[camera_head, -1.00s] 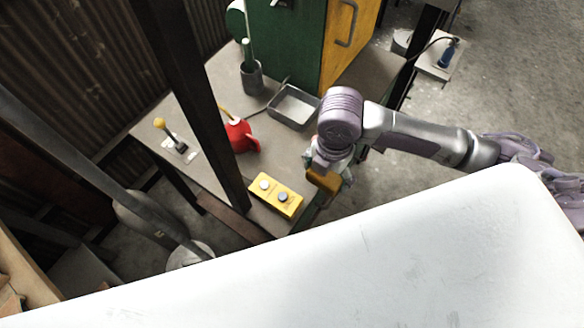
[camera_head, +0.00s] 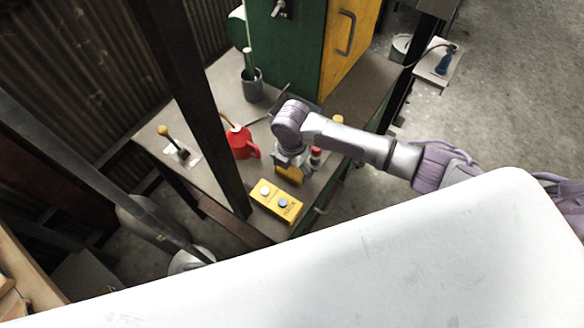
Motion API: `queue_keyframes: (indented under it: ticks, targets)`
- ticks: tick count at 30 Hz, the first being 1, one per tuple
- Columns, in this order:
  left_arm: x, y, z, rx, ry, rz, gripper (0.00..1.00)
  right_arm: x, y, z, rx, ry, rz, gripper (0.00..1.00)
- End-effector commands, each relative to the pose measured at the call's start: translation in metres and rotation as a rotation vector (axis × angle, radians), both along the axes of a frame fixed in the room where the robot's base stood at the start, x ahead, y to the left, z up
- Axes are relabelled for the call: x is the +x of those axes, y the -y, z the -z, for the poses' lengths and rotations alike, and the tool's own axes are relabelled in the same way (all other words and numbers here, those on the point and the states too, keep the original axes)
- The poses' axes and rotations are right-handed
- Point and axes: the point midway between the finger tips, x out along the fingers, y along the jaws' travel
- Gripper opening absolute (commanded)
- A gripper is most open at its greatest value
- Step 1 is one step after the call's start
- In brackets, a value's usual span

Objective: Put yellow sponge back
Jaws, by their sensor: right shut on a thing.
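My right gripper (camera_head: 289,169) is shut on the yellow sponge (camera_head: 290,174). Only part of the sponge shows below the wrist. It is above the grey table (camera_head: 215,170), between the red can and the yellow button box; I cannot tell whether it touches the tabletop. My left gripper is not in view.
A yellow two-button box (camera_head: 276,201) sits at the table's front edge. A red can (camera_head: 241,142) stands left of my wrist. A lever (camera_head: 173,141), a grey cup (camera_head: 252,84) and a green and yellow cabinet (camera_head: 300,45) stand around. A dark post (camera_head: 195,100) crosses the view.

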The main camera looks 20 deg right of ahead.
Motion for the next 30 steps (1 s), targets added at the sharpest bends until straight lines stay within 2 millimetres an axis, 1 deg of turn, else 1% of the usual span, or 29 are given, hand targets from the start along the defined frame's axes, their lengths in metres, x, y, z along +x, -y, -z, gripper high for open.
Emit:
queue_keyframes:
  ticks: [3, 14, 15, 17, 26, 30]
  targets:
    - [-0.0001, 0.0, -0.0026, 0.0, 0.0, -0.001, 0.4, -0.0001, -0.0004, 0.0091, 0.001, 0.001, 0.0, 0.55]
    - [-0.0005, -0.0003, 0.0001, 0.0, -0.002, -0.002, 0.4, -0.0001, -0.0001, 0.0137, 0.001, 0.001, 0.0, 0.55]
    - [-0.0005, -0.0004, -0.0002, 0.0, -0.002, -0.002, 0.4, 0.0, -0.0002, 0.0134, 0.001, 0.001, 0.0, 0.91]
    - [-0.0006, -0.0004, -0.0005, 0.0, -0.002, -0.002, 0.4, -0.0001, -0.0001, 0.013, 0.001, 0.001, 0.0, 1.0]
    - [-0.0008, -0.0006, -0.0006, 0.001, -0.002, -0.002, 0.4, -0.0001, -0.0001, 0.0127, 0.001, 0.001, 0.0, 1.0]
    - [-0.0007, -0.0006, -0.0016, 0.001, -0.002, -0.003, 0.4, 0.0006, -0.0002, 0.0059, 0.001, 0.003, 0.0, 1.0]
